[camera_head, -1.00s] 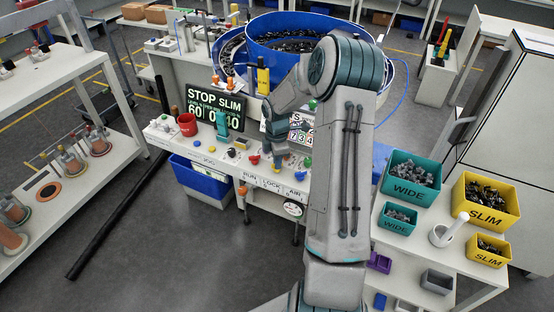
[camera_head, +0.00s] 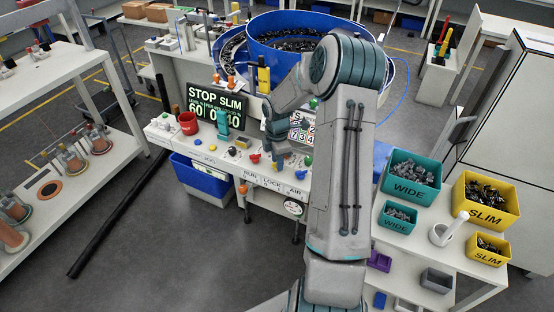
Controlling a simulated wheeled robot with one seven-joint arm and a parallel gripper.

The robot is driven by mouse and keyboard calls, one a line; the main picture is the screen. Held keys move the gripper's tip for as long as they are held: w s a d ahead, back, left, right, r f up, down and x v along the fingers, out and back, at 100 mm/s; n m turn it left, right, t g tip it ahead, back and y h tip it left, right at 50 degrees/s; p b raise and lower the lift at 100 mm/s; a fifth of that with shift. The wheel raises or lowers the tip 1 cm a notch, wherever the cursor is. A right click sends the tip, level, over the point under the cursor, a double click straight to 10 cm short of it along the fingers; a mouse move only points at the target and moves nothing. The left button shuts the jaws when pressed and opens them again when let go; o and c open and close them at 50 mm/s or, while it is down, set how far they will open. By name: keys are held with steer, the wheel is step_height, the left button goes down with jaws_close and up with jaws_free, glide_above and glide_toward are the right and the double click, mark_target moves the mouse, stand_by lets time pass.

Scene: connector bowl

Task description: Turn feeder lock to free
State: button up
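The white control panel (camera_head: 215,153) of the feeder stands in the middle left, with labels RUN, LOCK and AIR on its front edge. The LOCK label (camera_head: 271,184) sits below my gripper (camera_head: 280,160). My gripper points down at the panel above that label. The lock knob under it is mostly hidden, so its setting and any contact cannot be told. The fingers are too small and dark to show whether they are open. A red knob (camera_head: 255,158) is just left of the gripper.
A display (camera_head: 215,108) reading STOP SLIM stands behind the panel. The blue feeder bowl (camera_head: 262,58) is behind my arm. Teal bins (camera_head: 412,191) and yellow bins (camera_head: 485,220) stand at right.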

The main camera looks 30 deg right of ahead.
step_height(320, 180, up, 14)
steer(key=b, duration=0.1)
steer(key=shift+b, duration=0.4)
steer(key=shift+f, duration=0.1)
steer(key=s+a+r+m+t+h, duration=0.1)
steer(key=s+a+r+m, duration=0.3)
steer(key=s+a, duration=0.15)
steer(key=s+a+r+m+h, duration=0.1)
steer(key=s+a+r+m, duration=0.35)
steer(key=s, duration=0.25)
steer(key=s+a+m+t+y, duration=0.1)
steer(key=s+a+m, duration=0.2)
steer(key=s, duration=0.4)
steer(key=s+a+m+t+y, duration=0.1)
steer(key=s+a+m, duration=0.2)
steer(key=s+m, duration=0.2)
steer(key=shift+s+a+f+t, duration=0.15)
steer(key=shift+s+f+t, duration=0.2)
steer(key=shift+s, duration=0.6)
